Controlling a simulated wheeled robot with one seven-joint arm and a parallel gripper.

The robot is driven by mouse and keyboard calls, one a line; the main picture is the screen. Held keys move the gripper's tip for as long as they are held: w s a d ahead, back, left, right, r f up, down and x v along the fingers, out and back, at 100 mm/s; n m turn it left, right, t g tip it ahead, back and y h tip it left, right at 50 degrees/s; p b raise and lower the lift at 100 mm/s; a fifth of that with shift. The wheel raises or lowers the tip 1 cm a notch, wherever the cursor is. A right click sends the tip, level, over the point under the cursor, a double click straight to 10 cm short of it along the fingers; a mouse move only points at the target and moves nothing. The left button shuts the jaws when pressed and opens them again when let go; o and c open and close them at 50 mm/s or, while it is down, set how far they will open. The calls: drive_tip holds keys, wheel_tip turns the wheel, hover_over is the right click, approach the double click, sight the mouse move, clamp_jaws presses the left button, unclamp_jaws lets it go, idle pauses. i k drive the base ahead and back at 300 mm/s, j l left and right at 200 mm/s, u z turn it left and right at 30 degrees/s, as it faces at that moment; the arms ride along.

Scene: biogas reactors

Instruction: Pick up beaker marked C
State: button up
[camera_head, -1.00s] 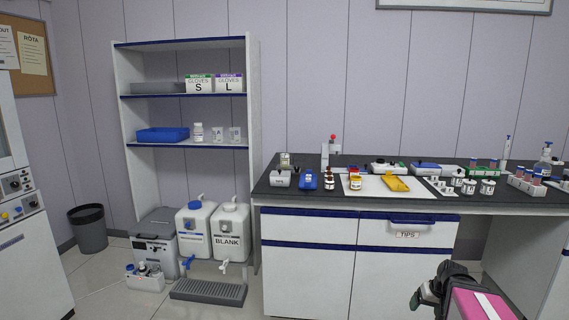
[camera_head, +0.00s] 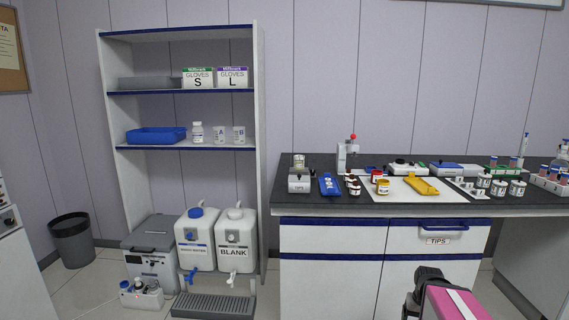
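I cannot make out any beaker marked C. Two small clear beakers stand on the shelf unit's lower shelf, beaker A (camera_head: 219,134) and beaker B (camera_head: 239,135). A small clear vessel (camera_head: 299,160) stands on a white device at the bench's left end; its marking is too small to read. My gripper (camera_head: 428,274) seems to be the dark end of my arm at the bottom right, in front of the bench drawers and far from the beakers. Its fingers cannot be made out.
The shelf unit (camera_head: 261,170) also holds a blue tray (camera_head: 156,135), a white bottle (camera_head: 197,132) and glove boxes. White canisters (camera_head: 236,237) and a grey box (camera_head: 150,250) stand below. The dark bench (camera_head: 325,203) carries several small jars and racks. Floor shows at the left.

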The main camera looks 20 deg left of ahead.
sight(298, 159)
drive_tip(key=k+j, duration=0.1)
drive_tip(key=j, duration=0.45)
drive_tip(key=k+j, duration=0.1)
drive_tip(key=j, duration=0.45)
drive_tip(key=k+j, duration=0.1)
drive_tip(key=j, duration=0.45)
